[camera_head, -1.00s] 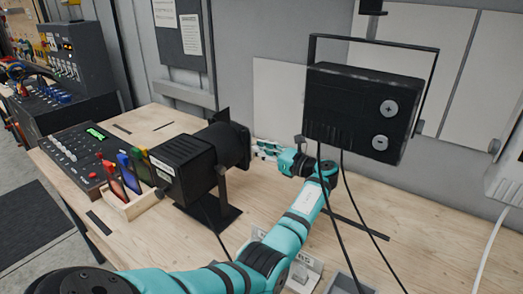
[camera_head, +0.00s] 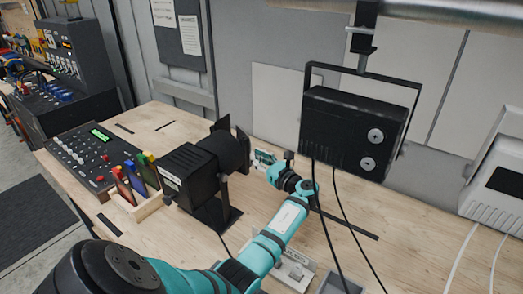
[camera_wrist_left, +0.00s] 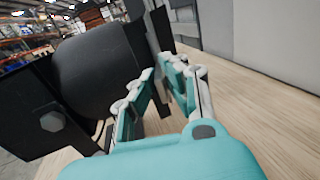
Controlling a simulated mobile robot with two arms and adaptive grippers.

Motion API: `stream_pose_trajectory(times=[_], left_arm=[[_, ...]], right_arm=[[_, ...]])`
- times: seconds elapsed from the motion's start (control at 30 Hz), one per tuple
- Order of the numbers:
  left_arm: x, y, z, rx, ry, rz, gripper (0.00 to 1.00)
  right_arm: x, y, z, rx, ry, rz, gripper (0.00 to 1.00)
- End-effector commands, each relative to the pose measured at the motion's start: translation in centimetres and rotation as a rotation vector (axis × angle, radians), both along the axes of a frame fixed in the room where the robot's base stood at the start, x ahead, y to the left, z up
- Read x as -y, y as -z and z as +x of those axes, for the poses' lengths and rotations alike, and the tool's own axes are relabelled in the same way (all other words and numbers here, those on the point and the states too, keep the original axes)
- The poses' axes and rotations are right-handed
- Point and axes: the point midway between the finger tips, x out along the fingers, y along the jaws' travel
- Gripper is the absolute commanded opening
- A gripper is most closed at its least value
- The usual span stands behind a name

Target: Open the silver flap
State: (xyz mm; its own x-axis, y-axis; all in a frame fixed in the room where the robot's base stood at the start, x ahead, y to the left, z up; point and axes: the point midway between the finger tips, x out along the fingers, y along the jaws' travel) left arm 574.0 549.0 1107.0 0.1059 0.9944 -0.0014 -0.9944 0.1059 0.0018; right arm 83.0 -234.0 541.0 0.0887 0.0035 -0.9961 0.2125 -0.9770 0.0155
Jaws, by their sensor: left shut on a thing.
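A black lamp (camera_head: 196,168) stands on the wooden bench, with thin flaps around its front. One flap (camera_head: 221,125) stands up at the top, and another flap (camera_head: 244,146) is on the side facing my left gripper (camera_head: 263,158). The flaps look dark; I see no clearly silver one. In the left wrist view the lamp's round body (camera_wrist_left: 95,70) is at the left, and a dark flap (camera_wrist_left: 158,28) reaches down towards the fingers of my left gripper (camera_wrist_left: 163,82). The gripper is shut on this flap; its fingers partly hide the grip. My right gripper is not in view.
A second black lamp (camera_head: 350,135) hangs in a yoke at the right, with cables down to the bench (camera_head: 400,220). A control desk (camera_head: 85,155) and a wooden rack (camera_head: 140,205) of coloured cards lie left. A grey tray is at the front.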

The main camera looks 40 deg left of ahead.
Motion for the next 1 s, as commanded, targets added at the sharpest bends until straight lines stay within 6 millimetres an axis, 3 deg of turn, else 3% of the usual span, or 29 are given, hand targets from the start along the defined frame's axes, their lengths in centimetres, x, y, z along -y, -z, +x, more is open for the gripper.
stream_pose_trajectory(times=[0.3,0.33,0.5,0.8,1.0], left_arm=[[0.0,0.0,0.0,0.003,0.003,0.0,0.0],[0.0,0.0,0.0,0.003,0.003,0.001,0.12],[0.0,0.0,0.0,0.002,0.003,0.001,0.31],[0.4,0.0,0.0,0.002,0.003,0.0,0.31],[3.4,0.1,-0.3,0.003,0.006,-0.002,0.31]], right_arm=[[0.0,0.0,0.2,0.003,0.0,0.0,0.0],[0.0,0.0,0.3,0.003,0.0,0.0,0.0],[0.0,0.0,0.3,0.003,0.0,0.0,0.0],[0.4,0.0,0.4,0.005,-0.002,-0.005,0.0],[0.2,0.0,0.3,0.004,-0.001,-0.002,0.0]])
